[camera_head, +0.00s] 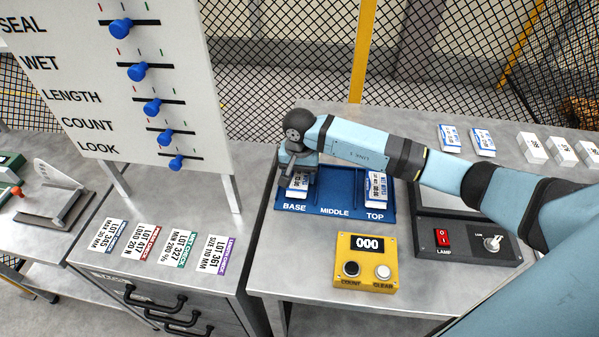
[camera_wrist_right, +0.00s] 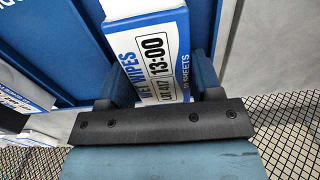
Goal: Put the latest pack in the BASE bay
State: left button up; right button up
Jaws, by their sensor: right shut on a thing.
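The blue tray (camera_head: 343,193) on the right-hand table has bays labelled BASE, MIDDLE and TOP. My right gripper (camera_head: 298,177) is over the BASE bay, shut on a white and blue wet wipes pack (camera_head: 298,184). In the right wrist view this pack (camera_wrist_right: 152,52) reads 13:00, LOT 417, and sits between the two fingers. Whether it rests on the bay floor cannot be told. Another white and blue pack (camera_head: 376,187) stands in the TOP bay; its time is too small to read. The MIDDLE bay looks empty. My left gripper is not in view.
A yellow counter (camera_head: 366,262) showing 000 stands in front of the tray. A lamp switch box (camera_head: 465,240) is to its right. Two blue and white packs (camera_head: 449,138) and several white boxes (camera_head: 532,148) lie at the back right. Lot cards (camera_head: 146,244) lie left, below a slider board (camera_head: 130,90).

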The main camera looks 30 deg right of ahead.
aim_at(299, 173)
jog(key=shift+f, duration=0.1)
jog(key=shift+f, duration=0.1)
jog(key=o, duration=0.7)
jog(key=shift+c, duration=0.2)
jog(key=shift+r, duration=0.35)
notch_tip(299, 173, up, 12)
jog(key=b, duration=0.2)
jog(key=shift+f, duration=0.15)
